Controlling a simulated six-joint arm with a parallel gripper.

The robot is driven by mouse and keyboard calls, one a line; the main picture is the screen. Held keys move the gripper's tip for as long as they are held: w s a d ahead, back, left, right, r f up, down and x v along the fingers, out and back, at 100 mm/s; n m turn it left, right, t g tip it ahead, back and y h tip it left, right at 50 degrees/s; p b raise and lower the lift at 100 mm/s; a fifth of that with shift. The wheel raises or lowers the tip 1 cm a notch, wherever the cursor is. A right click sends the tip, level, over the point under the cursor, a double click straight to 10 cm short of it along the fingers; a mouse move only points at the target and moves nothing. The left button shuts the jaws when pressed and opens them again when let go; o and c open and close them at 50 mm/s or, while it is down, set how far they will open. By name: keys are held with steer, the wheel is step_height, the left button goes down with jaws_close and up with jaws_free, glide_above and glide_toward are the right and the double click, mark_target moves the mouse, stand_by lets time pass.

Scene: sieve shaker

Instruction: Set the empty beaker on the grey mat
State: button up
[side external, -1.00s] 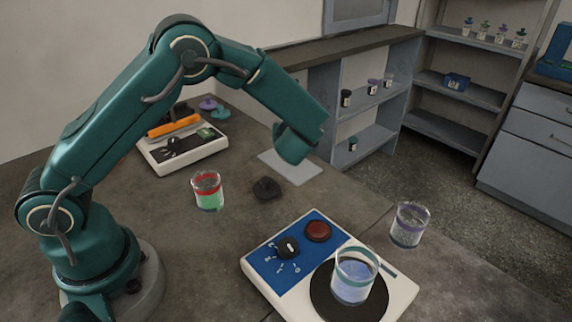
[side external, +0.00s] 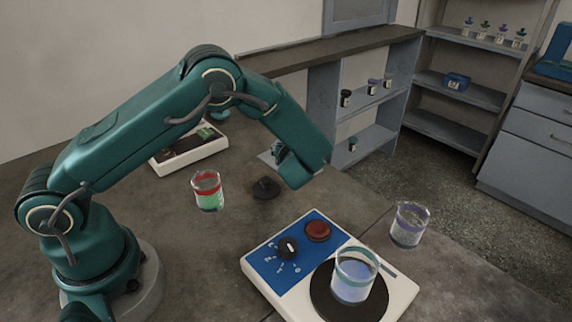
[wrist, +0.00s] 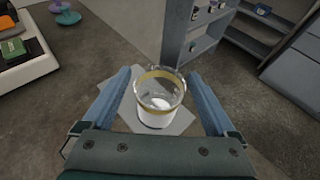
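A clear beaker with a yellow band (wrist: 160,98) stands upright over the grey mat (wrist: 186,122) in the wrist view and looks to rest on it. Its lower part looks whitish; I cannot tell if that is contents or the mat seen through the glass. My gripper (wrist: 159,74) is open, with one blue finger on each side of the beaker and a gap on both sides. In the side view my gripper (side external: 277,152) is low at the mat, and my wrist hides most of the mat and the beaker.
A red-banded beaker with green liquid (side external: 208,192) and a dark round piece (side external: 265,188) stand nearer. A teal-banded beaker with blue liquid (side external: 352,283) sits on the blue-and-white device (side external: 262,268). A purple-banded beaker (side external: 408,228) stands right. A white tray (side external: 172,166) is behind my arm.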

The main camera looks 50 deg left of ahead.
steer(key=shift+r, duration=0.2)
steer(key=v, duration=1.1)
steer(key=s+a+r+n+g+h, duration=0.1)
steer(key=s+a+r+n+g, duration=0.15)
steer(key=s+n, duration=0.4)
steer(key=s+a+r+n+g+h, duration=0.1)
steer(key=s+a+n+g+h, duration=0.2)
steer(key=s+n, duration=0.35)
steer(key=s+d+r+n+t+h, duration=0.1)
steer(key=s+d+r+n+h, duration=0.2)
steer(key=n, duration=1.1)
steer(key=s+d+h, duration=0.2)
steer(key=s+d, duration=0.1)
steer(key=s, duration=0.1)
steer(key=shift+d+r+h, duration=0.3)
steer(key=shift+d+r, duration=0.1)
